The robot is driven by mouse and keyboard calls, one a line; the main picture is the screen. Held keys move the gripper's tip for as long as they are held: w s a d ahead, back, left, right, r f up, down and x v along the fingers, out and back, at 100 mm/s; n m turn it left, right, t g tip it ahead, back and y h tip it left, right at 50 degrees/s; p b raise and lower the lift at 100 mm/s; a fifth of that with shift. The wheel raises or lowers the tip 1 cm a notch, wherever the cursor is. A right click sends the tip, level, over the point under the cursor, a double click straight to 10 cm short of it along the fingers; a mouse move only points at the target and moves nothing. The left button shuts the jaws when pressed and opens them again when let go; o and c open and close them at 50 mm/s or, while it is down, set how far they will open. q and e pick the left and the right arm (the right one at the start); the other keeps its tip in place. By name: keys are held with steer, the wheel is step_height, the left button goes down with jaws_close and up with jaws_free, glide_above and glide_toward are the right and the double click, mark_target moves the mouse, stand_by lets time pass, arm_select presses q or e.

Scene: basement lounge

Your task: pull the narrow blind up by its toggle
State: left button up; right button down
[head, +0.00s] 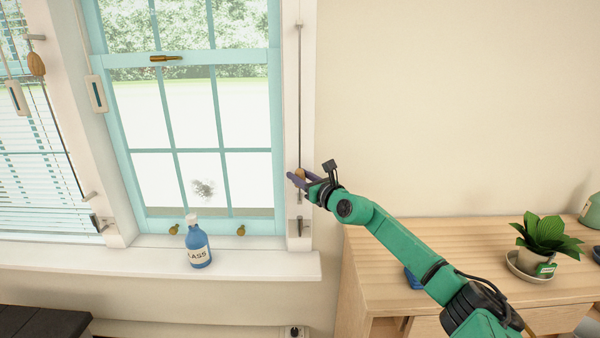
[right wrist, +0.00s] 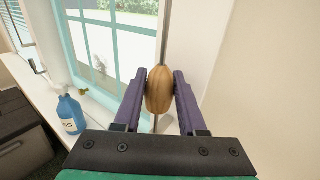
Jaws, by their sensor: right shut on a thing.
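A wooden toggle (head: 300,173) sits low on a thin vertical cord (head: 299,100) along the white trim right of the teal-framed window. My right gripper (head: 300,180) is shut on this toggle. The right wrist view shows the brown ridged toggle (right wrist: 160,90) between the two purple fingers of my right gripper (right wrist: 160,84), touching both sides. The middle window's glass shows no lowered blind in the visible part. A lowered slatted blind (head: 40,190) covers the window at the left, with another wooden toggle (head: 36,64) high on its cord. My left gripper is not in view.
A blue bottle (head: 198,245) stands on the white sill (head: 150,260) left of my right gripper. A wooden cabinet (head: 400,240) with a potted plant (head: 545,237) stands under my right arm. The wall above it is bare.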

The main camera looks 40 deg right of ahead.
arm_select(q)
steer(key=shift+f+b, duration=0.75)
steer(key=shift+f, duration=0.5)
arm_select(e)
steer(key=shift+f, duration=1.6)
steer(key=shift+a, duration=0.1)
steer(key=c, duration=0.7)
jaws_free()
steer(key=shift+c, duration=0.2)
steer(key=shift+r, duration=0.1)
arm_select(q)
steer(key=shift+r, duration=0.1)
arm_select(e)
steer(key=shift+s, duration=0.15)
